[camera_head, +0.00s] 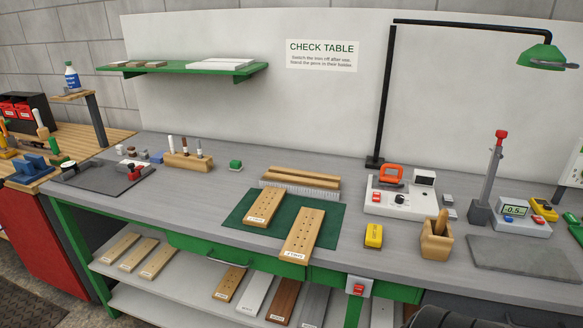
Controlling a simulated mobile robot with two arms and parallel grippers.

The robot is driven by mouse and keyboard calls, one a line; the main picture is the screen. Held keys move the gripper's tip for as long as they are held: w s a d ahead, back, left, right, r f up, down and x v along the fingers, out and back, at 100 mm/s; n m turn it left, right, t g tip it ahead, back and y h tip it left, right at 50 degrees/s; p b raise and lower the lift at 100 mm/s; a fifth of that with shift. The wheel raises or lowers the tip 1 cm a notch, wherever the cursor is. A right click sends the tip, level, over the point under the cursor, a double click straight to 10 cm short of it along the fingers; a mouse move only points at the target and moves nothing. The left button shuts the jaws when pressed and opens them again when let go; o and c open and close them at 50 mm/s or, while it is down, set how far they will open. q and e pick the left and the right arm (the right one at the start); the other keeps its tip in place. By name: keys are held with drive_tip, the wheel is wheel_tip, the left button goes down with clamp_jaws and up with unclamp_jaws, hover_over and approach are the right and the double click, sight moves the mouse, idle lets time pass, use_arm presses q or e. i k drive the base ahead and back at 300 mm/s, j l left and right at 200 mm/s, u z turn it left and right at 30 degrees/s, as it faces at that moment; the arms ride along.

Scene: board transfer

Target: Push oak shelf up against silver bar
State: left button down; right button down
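Two light wooden boards with rows of holes and small white labels lie on the green mat (240,212). The left board (265,206) has its far end close to the silver bar (325,194); I cannot tell whether they touch. The right board (301,232) lies nearer the front, its near end at or over the bench's front edge, with a clear gap between its far end and the bar. The labels are too small to read, so I cannot tell which one is the oak shelf. Neither of my grippers shows.
Wooden strips (300,177) lie behind the bar. More boards lie on the lower shelf (195,285).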

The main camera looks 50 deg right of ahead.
sight(299, 245)
drive_tip(key=z, duration=1.65)
drive_tip(key=i+j+z, duration=0.1)
drive_tip(key=j, duration=0.2)
drive_tip(key=i+j+z, duration=0.1)
drive_tip(key=j, duration=0.2)
drive_tip(key=i+j+z, duration=0.1)
drive_tip(key=j, duration=0.25)
